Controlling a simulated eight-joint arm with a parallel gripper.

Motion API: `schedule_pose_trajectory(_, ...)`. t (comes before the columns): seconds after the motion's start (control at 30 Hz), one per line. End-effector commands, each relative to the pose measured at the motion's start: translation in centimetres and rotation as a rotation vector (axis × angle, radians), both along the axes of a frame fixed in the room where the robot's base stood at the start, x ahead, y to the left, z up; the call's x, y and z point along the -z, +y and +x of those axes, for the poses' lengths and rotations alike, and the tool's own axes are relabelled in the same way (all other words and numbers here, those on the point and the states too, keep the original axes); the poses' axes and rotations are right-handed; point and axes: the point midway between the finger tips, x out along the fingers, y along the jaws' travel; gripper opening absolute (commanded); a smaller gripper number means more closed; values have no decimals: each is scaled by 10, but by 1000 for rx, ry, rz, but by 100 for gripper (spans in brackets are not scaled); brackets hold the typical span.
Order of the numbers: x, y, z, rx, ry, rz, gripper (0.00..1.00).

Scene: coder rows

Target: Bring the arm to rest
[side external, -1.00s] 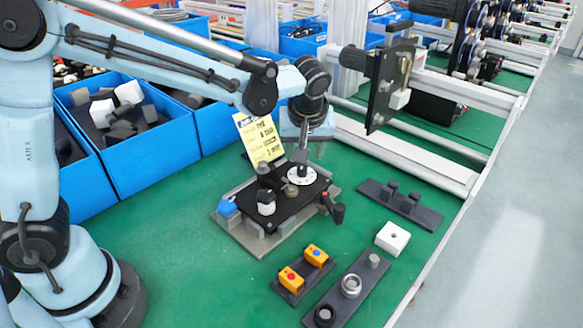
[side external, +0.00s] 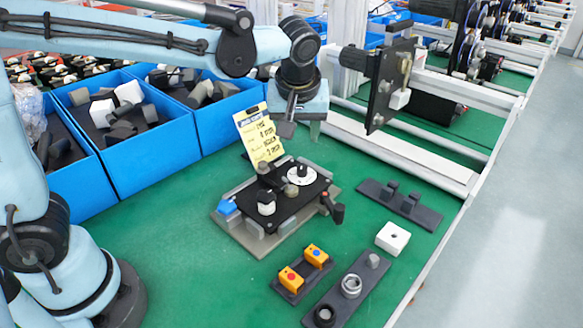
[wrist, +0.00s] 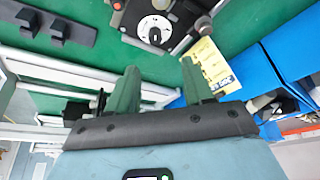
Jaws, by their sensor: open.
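My gripper (side external: 301,130) is raised above and behind the black fixture plate in the side view. Its two fingers stand apart with nothing between them, as the wrist view also shows (wrist: 160,88). The black fixture plate (side external: 255,212) sits on a grey base on the green table. It carries a white dial (side external: 300,175), a white-sided knob (side external: 266,203) and a blue part (side external: 227,207). The dial shows at the top of the wrist view (wrist: 154,29). A yellow card (side external: 260,137) stands tilted behind the plate.
Blue bins (side external: 125,172) with loose parts line the left and back. A dark bracket (side external: 388,88) on a pale frame stands right of my gripper. In front lie orange button boxes (side external: 290,279), a holder with rings (side external: 333,302) and a white block (side external: 392,238).

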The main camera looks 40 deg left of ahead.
Motion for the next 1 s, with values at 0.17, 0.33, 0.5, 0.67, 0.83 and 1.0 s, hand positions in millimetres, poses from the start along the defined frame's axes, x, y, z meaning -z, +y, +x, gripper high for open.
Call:
schedule_pose_trajectory(0.17, -6, 24, -33, 173, -18, -21, 51)
schedule_pose_trajectory(0.33, -5, 40, -65, 352, -64, -21, 51)
schedule_pose_trajectory(0.5, 4, 53, -96, 518, -126, 7, 51)
schedule_pose_trajectory(0.67, 15, 60, -116, 639, -182, 51, 51)
schedule_pose_trajectory(0.83, 23, 63, -127, 709, -217, 86, 51)
schedule_pose_trajectory(1.0, 25, 64, -128, 727, -225, 96, 51)
